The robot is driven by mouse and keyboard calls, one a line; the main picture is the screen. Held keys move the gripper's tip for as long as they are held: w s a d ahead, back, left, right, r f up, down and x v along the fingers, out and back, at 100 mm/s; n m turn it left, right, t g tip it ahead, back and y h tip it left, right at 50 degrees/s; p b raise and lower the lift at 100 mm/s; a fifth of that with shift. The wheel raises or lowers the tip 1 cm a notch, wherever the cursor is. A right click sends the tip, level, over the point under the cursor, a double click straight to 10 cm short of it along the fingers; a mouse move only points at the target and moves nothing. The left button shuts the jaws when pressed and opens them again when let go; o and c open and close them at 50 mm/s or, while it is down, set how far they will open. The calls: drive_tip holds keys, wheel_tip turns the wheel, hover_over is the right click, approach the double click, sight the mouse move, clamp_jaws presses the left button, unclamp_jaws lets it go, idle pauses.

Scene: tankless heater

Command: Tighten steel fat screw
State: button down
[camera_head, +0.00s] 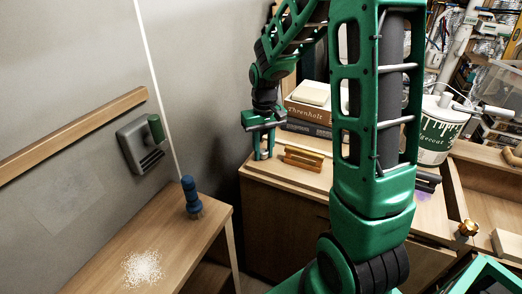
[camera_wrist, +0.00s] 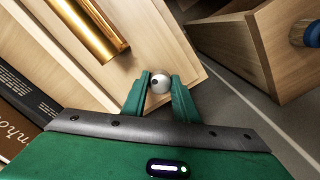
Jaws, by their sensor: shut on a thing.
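The steel fat screw (camera_wrist: 160,83) shows in the wrist view as a small pale, round metal head with a dark spot. It is at the corner of the wooden cabinet top (camera_wrist: 122,88). My gripper (camera_wrist: 160,90) is shut on it, with one green finger on either side. In the head view my gripper (camera_head: 264,152) points down at the left end of the cabinet top (camera_head: 310,178). I cannot make out the screw there, and its shank is hidden in both views.
A brass-coloured cylinder (camera_wrist: 90,30) lies close to my fingers. Stacked books (camera_head: 308,115) stand behind my gripper. A wooden table (camera_head: 180,235) with a blue-handled tool (camera_head: 191,196) and white grains (camera_head: 142,267) is at left. A paint bucket (camera_head: 438,130) stands at right.

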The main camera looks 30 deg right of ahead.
drive_tip(key=m, duration=0.5)
drive_tip(key=shift+w+d, duration=0.1)
drive_tip(key=shift+w, duration=0.05)
drive_tip(key=c, duration=1.6)
unclamp_jaws()
drive_tip(key=shift+f, duration=0.1)
drive_tip(key=n, duration=0.5)
drive_tip(key=shift+n, duration=0.4)
drive_tip(key=n, duration=0.6)
drive_tip(key=shift+a, duration=0.2)
